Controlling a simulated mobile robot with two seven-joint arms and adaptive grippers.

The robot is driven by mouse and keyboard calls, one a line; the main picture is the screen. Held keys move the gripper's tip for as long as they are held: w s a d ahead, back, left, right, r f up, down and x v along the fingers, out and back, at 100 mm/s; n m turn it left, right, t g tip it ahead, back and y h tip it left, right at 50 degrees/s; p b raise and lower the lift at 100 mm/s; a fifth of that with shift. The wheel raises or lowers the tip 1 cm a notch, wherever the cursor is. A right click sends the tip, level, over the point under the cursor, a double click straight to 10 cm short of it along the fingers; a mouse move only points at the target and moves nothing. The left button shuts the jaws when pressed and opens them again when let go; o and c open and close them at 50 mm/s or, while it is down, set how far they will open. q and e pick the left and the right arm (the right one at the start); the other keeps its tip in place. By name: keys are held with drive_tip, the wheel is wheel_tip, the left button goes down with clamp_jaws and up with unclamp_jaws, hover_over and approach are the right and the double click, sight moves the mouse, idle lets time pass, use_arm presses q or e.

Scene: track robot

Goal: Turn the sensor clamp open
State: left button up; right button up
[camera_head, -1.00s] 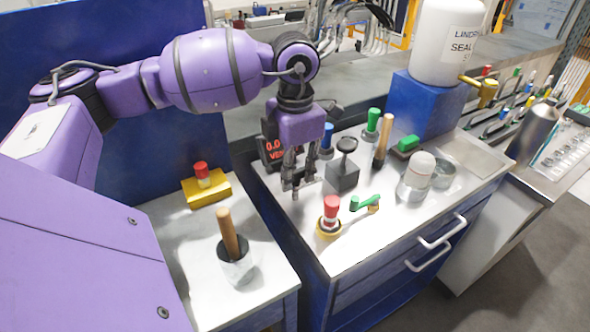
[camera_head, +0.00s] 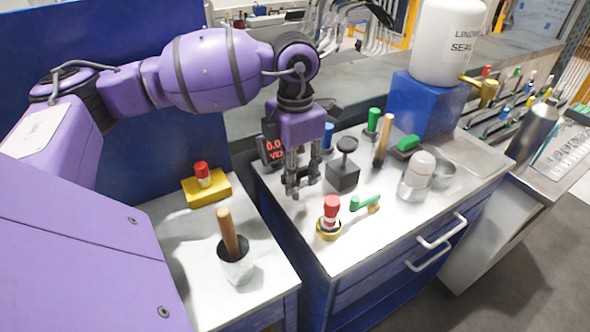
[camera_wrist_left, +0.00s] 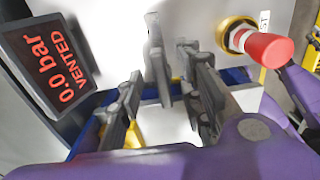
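A red-capped fitting (camera_head: 331,210) stands upright in a gold ring on the bench top. A green lever (camera_head: 366,203) lies beside it, with a gold end at its right. I cannot tell for sure which part is the sensor clamp. My left gripper (camera_head: 300,190) points down over the bench, left of and behind the red-capped fitting, touching neither. In the left wrist view my left gripper (camera_wrist_left: 163,88) has its fingers apart with nothing held between them. The red-capped fitting (camera_wrist_left: 260,46) is at the upper right there. My right gripper is not in view.
A pressure display (camera_wrist_left: 55,65) reads 0.0 bar, VENTED. A black-knobbed block (camera_head: 343,175) stands right of my left gripper. A wooden-handled tool in a cup (camera_head: 236,265) and a yellow box with a red button (camera_head: 207,189) are on the left table.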

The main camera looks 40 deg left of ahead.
use_arm(q)
wheel_tip(320, 180, up, 12)
idle(0.5)
idle(0.4)
